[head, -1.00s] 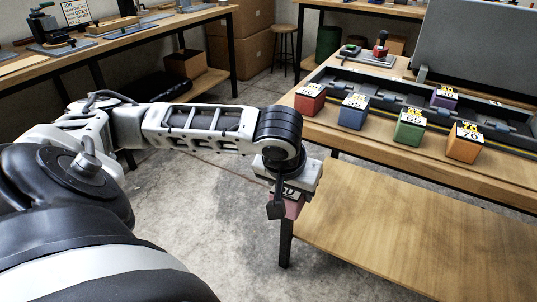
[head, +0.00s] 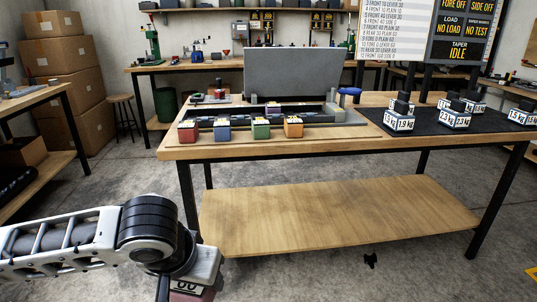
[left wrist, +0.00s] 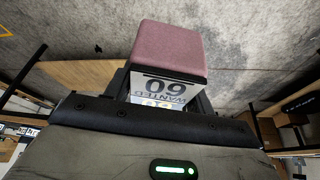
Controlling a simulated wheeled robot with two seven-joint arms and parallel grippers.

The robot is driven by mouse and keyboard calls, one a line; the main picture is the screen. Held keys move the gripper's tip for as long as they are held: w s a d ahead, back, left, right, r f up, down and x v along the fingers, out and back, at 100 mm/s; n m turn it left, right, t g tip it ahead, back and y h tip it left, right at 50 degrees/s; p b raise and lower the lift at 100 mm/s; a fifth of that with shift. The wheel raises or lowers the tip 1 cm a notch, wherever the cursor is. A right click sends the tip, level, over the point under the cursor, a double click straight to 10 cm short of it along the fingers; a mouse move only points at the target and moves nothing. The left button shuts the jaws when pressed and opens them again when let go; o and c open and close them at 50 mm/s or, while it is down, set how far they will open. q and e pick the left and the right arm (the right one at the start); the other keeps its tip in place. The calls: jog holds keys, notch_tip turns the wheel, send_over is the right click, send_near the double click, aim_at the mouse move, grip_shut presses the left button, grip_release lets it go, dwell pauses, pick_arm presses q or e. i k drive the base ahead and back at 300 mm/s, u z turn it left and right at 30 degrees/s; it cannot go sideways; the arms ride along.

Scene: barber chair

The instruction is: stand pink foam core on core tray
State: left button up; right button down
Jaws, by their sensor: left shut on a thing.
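My left gripper (head: 182,293) is at the bottom edge of the head view, partly cut off. It is shut on the pink foam core (left wrist: 172,45), a dull pink block with a white label reading 60 in the left wrist view. Part of the core (head: 192,296) shows low in the head view, off the table and over the floor. On the table, a red block (head: 188,134), blue block (head: 223,135), green block (head: 261,132) and orange block (head: 293,130) stand in a row on a wooden strip (head: 242,138), apparently the core tray. A gap separates blue from green. My right gripper is out of view.
Behind the row is a dark grey machine bed (head: 205,122) with a purple block and a large grey panel (head: 299,73). Labelled weights (head: 398,120) stand on a black mat at the right. The table has a lower shelf (head: 330,213).

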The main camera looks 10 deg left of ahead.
aim_at(358, 132)
jog(key=z, duration=1.25)
jog(key=i, duration=1.1)
jog(key=u, duration=0.05)
